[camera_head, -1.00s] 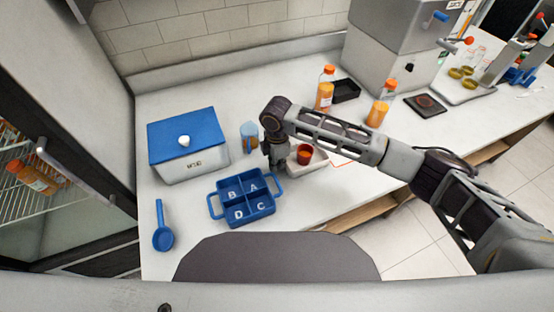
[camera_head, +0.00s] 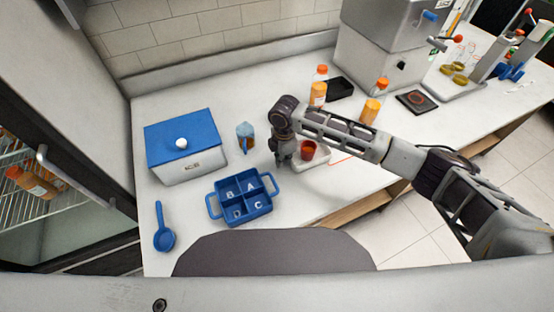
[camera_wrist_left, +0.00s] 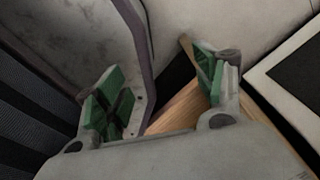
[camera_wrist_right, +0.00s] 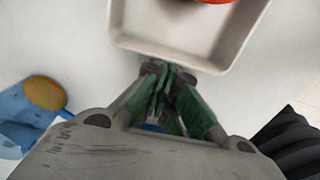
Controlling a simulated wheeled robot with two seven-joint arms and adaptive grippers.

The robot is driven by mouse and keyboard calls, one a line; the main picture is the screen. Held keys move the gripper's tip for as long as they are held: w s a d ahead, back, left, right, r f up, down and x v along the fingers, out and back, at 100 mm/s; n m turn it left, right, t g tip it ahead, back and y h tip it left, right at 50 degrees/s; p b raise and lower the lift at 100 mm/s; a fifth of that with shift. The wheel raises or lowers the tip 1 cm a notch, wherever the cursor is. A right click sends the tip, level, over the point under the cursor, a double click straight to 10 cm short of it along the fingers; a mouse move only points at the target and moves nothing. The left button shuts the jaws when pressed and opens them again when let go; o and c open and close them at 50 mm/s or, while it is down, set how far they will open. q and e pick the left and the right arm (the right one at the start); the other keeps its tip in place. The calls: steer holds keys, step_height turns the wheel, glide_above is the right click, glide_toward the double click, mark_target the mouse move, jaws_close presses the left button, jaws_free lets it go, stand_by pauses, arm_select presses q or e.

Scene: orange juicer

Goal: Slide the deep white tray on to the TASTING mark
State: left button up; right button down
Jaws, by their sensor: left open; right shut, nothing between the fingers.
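The deep white tray (camera_head: 318,163) stands on the counter in the head view, with an orange-red cup (camera_head: 308,150) in it. A thin red outline (camera_head: 343,159) shows on the counter just right of the tray; its lettering cannot be read. My right gripper (camera_head: 285,162) is shut and empty at the tray's left side. In the right wrist view the shut fingertips (camera_wrist_right: 160,75) are at the near wall of the tray (camera_wrist_right: 190,56); whether they touch cannot be told. My left gripper (camera_wrist_left: 160,95) is open and empty, away from the tray in its wrist view.
A blue divided caddy (camera_head: 242,215) sits left of my right gripper, with a jug (camera_head: 245,137) behind it. A blue-lidded box (camera_head: 184,148) and blue scoop (camera_head: 164,237) lie farther left. Orange bottles (camera_head: 317,92) and a black tray (camera_head: 340,88) stand behind.

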mark_target(317, 152)
steer(key=shift+w+d+r, duration=0.1)
steer(key=shift+w+d, duration=0.1)
steer(key=shift+d, duration=0.3)
steer(key=d+p, duration=0.1)
steer(key=w+d, duration=0.1)
steer(key=d+p, duration=0.1)
steer(key=d, duration=0.1)
steer(key=shift+w+p, duration=0.3)
steer(key=shift+w, duration=0.05)
steer(key=w+d+p, duration=0.1)
steer(key=d, duration=0.1)
steer(key=w+d, duration=0.1)
steer(key=d, duration=0.2)
steer(key=w+d+p, duration=0.1)
steer(key=d, duration=0.1)
steer(key=shift+d+p, duration=0.3)
steer(key=shift+p, duration=0.05)
steer(key=shift+w+d, duration=0.2)
steer(key=shift+d, duration=0.2)
arm_select(q)
step_height(317, 152, up, 6)
steer(key=s+d, duration=0.2)
steer(key=shift+f, duration=0.2)
steer(key=shift+s, duration=0.1)
steer(key=shift+d+r, duration=0.1)
steer(key=shift+r, duration=0.1)
arm_select(e)
steer(key=shift+r, duration=0.1)
